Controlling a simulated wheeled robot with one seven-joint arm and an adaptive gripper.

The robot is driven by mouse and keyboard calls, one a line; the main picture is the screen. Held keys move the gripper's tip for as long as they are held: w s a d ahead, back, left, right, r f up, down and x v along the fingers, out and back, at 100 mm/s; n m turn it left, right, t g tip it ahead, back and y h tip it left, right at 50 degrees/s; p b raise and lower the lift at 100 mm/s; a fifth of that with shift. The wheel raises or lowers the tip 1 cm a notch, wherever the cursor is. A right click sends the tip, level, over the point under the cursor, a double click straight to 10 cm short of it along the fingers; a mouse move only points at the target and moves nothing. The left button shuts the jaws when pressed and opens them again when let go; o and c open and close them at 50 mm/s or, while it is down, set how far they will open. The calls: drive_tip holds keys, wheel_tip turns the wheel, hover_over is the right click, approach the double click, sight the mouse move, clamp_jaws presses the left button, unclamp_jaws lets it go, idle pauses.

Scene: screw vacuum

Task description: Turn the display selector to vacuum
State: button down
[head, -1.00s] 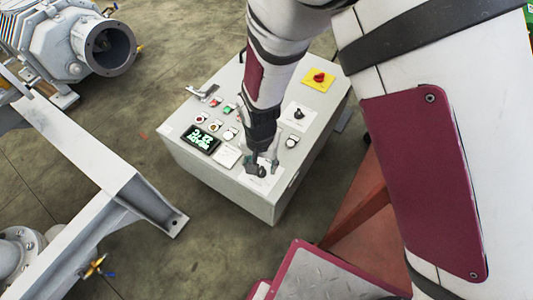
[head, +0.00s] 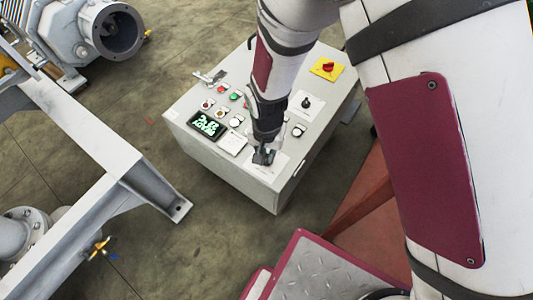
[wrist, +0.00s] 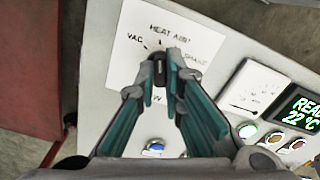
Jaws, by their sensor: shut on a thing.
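The display selector (wrist: 159,74) is a small dark knob on a white label plate (wrist: 128,62). In the wrist view the plate reads "HEAT", "VAC" at the upper left and a partly hidden word at the right. My gripper (wrist: 161,66) has its two teal-lined fingers shut on the knob, one on each side. The fingers hide much of the knob and the lower plate, so I cannot tell which way it points. In the head view my gripper (head: 263,157) reaches down to the plate (head: 274,171) at the cabinet's near corner.
The grey control cabinet (head: 235,185) carries a lit green display (head: 207,125), several buttons, another black knob (head: 307,103) and a red switch on a yellow plate (head: 327,67). A grey steel frame (head: 90,130) stands at the left. Bare floor lies between them.

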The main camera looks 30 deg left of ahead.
drive_tip(key=shift+s+f, duration=0.1)
drive_tip(key=shift+s, duration=0.05)
drive_tip(key=n, duration=0.4)
drive_tip(key=shift+p, duration=0.4)
drive_tip(key=shift+d+f+n, duration=0.1)
drive_tip(key=shift+n, duration=1.7)
drive_tip(key=shift+s+n, duration=0.1)
drive_tip(key=shift+n, duration=0.2)
drive_tip(key=c, duration=1.3)
unclamp_jaws()
